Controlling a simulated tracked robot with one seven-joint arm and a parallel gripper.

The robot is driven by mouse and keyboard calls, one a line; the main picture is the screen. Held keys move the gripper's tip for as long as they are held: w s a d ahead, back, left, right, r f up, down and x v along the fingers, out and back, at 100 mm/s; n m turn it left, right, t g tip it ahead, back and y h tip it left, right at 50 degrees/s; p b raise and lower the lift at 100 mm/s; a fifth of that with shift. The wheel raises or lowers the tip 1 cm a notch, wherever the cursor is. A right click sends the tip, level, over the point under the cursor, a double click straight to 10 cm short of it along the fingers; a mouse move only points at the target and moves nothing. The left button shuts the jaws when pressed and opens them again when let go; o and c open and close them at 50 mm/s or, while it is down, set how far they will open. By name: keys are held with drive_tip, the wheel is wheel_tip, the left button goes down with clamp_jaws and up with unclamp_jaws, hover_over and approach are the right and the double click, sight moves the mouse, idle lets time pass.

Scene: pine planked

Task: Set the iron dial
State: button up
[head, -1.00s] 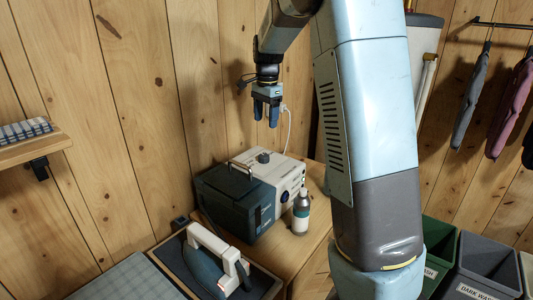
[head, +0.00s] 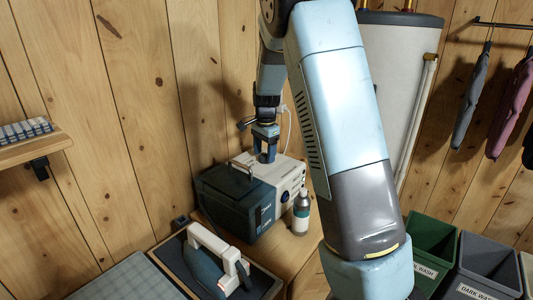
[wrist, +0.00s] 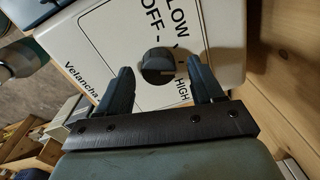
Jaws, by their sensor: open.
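The iron station (head: 240,200) is a dark teal and white box on the wooden cabinet. In the wrist view its white top (wrist: 200,25) carries a dark round dial (wrist: 157,67) with the markings OFF, LOW and HIGH around it. My gripper (head: 266,158) points down over the white top at the dial. In the wrist view my gripper (wrist: 161,78) is open, with one finger on each side of the dial and a visible gap to both. I cannot tell how far the fingertips are above the top. In the head view the fingers largely hide the dial.
The iron (head: 217,262) rests on its tray at the front. A spray bottle (head: 301,212) stands close to the station's right side. The plank wall (head: 150,100) is behind. Bins (head: 432,245) stand on the floor at the right.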

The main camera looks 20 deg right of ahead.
drive_tip(key=shift+f, duration=0.3)
drive_tip(key=shift+c, duration=0.3)
drive_tip(key=c, duration=0.9)
drive_tip(key=shift+d, duration=0.3)
drive_tip(key=shift+c, duration=0.5)
drive_tip(key=shift+a, duration=0.25)
drive_tip(key=shift+w+r, duration=0.1)
